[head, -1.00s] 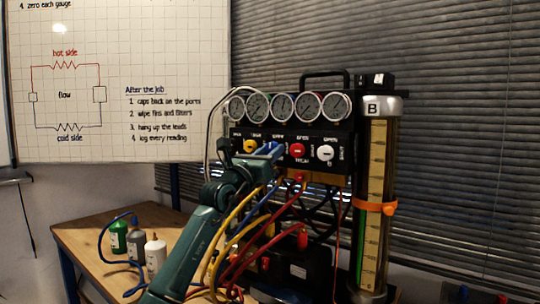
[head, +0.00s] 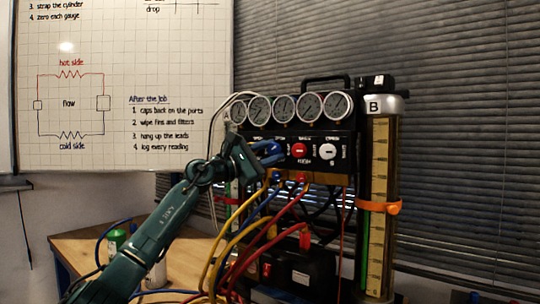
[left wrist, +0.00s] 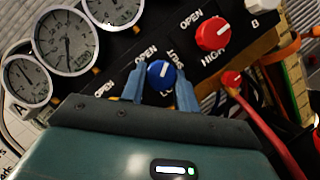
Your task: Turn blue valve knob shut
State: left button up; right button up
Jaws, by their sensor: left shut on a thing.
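The blue valve knob (left wrist: 161,75) shows in the left wrist view on the black manifold panel, with a white mark on its face. OPEN is printed at its upper left; another label on its right is partly covered. My left gripper (left wrist: 162,88) has its two blue fingers on either side of the knob, shut on it. In the head view, my left gripper (head: 272,153) reaches the panel from the left and hides the knob. My right gripper is in neither view.
The red knob (head: 299,150) and white knob (head: 327,151) sit to the right on the panel, below a row of gauges (head: 311,107). Yellow, blue and red hoses (head: 291,217) hang below. A cylinder marked B (head: 379,200) stands at the right. Bottles stand on the wooden table (head: 85,243).

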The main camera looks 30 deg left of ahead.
pick_arm(q)
jog(key=shift+a+r+m+g+p, duration=0.1)
jog(key=shift+r+m+g+p, duration=0.15)
jog(key=shift+m, duration=0.3)
jog(key=shift+m+g+p, duration=0.15)
jog(key=shift+m+p, duration=0.15)
jog(key=shift+m, duration=0.25)
jog(key=m+g+p, duration=0.1)
jog(key=m+p, duration=0.1)
jog(key=m, duration=0.1)
jog(key=shift+h, duration=0.3)
jog(key=shift+m+p, duration=0.3)
jog(key=shift+m, duration=0.2)
jog(key=shift+m+g, duration=0.4)
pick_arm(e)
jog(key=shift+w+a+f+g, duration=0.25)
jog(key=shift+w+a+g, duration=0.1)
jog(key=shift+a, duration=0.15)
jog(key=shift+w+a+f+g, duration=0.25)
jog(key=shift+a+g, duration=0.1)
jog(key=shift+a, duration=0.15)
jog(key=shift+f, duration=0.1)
pick_arm(q)
jog(key=o, duration=1)
jog(key=shift+c, duration=0.2)
jog(key=shift+f, duration=0.1)
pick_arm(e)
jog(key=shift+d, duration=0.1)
